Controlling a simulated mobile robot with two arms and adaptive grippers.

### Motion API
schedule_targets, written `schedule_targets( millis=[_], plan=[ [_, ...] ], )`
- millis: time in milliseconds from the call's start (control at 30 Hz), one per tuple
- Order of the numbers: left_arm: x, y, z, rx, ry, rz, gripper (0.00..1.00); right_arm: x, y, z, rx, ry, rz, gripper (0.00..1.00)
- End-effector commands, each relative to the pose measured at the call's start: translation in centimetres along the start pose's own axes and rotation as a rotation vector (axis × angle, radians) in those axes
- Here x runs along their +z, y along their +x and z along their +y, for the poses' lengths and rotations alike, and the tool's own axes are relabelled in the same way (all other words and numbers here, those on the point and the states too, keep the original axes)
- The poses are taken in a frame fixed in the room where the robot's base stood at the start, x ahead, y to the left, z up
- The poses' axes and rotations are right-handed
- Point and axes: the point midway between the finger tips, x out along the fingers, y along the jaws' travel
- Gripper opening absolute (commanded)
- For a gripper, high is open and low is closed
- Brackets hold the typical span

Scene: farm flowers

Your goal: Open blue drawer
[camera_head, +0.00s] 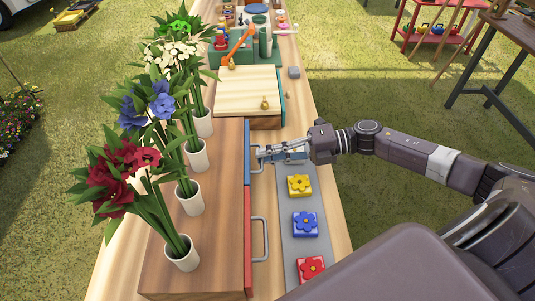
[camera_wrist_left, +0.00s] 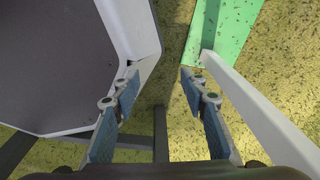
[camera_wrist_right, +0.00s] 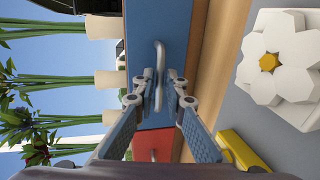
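The blue drawer (camera_head: 247,140) has a blue front on the right side of the wooden cabinet, and looks closed, about flush with the red drawer. Its silver handle (camera_head: 256,163) sticks out to the right. My right gripper (camera_head: 263,156) is at this handle. In the right wrist view its fingers (camera_wrist_right: 161,88) are partly closed, one on each side of the handle (camera_wrist_right: 159,60); firm contact cannot be made out. My left gripper (camera_wrist_left: 160,85) is open and empty in the left wrist view, away from the cabinet, and is not visible in the head view.
The red drawer (camera_head: 247,235) with its handle (camera_head: 265,237) is nearer. Several vases of flowers stand on the cabinet top (camera_head: 218,200). Yellow (camera_head: 300,185), blue (camera_head: 305,224) and red (camera_head: 311,268) flower blocks lie on a grey strip to the right of the drawers.

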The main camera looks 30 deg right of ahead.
Motion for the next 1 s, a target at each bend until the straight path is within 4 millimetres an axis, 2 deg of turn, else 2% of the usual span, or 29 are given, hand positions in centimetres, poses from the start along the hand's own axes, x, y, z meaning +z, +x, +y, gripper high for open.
schedule_targets(
  millis=[67,433,533,667,900,1000],
  plan=[
    [0.4,0.0,0.1,0.001,0.0,-0.006,0.4,0.0,0.0,0.0,0.0,0.0,0.0,0.0],
    [1.1,0.0,0.1,0.001,-0.001,-0.017,0.4,0.0,0.0,0.0,-0.001,0.0,0.0,0.0],
    [1.1,0.1,0.1,0.001,-0.002,-0.017,0.4,0.0,-0.6,-0.3,-0.003,0.003,-0.001,0.0],
    [1.1,0.3,0.1,0.001,-0.002,-0.016,0.4,0.0,-3.1,-1.1,-0.008,0.006,-0.002,0.0],
    [1.1,-0.1,0.1,0.001,-0.002,-0.016,0.4,0.0,-9.8,-2.3,-0.008,0.005,-0.001,0.0],
    [1.0,-0.2,0.1,0.001,-0.002,-0.015,0.4,0.0,-11.6,-2.7,-0.006,0.004,-0.001,0.0]
  ],
)
